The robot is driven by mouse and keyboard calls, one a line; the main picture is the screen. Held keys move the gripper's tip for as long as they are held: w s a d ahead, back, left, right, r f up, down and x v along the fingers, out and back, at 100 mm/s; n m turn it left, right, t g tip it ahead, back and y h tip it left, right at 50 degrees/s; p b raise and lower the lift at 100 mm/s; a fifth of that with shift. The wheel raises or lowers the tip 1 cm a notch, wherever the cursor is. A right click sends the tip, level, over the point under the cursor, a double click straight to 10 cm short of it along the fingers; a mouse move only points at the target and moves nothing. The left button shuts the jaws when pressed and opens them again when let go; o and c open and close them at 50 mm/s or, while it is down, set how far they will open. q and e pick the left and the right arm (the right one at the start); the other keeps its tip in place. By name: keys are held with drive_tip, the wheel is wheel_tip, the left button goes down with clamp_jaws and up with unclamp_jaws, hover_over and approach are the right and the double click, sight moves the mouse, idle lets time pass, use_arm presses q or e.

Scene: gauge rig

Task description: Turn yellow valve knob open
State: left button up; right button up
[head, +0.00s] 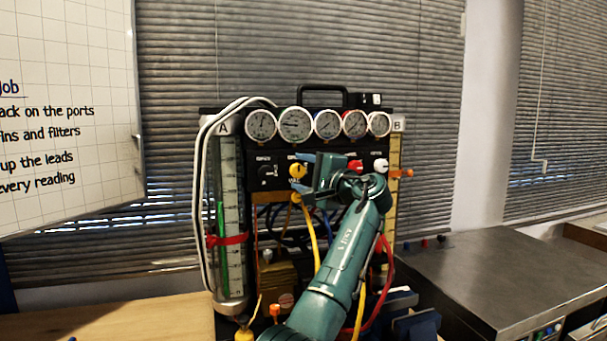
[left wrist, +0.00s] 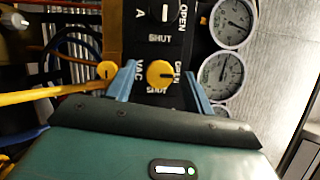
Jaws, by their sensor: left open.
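The yellow valve knob (head: 297,170) sits on the black panel (head: 325,143) of the rig, below the row of gauges. In the left wrist view the yellow knob (left wrist: 160,73) lies between the two blue fingers, with VAC and OPEN lettering close by. My left gripper (head: 304,172) is at the knob, and its fingers (left wrist: 160,85) stand open on either side. A gap shows between each finger and the knob. I cannot make out the knob's pointer direction. My right gripper is in neither view.
A yellow fitting (left wrist: 106,69) with a yellow hose (left wrist: 50,93) is just outside one finger. Tube A (head: 229,230) stands at the left.

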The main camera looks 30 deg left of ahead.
use_arm(q)
drive_tip(key=b+v, duration=0.2)
drive_tip(key=v, duration=1.1)
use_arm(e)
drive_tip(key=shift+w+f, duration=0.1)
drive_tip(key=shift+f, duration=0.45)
use_arm(q)
drive_tip(key=shift+d, duration=0.1)
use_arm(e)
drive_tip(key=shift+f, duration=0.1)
use_arm(q)
drive_tip(key=shift+d+f, duration=0.1)
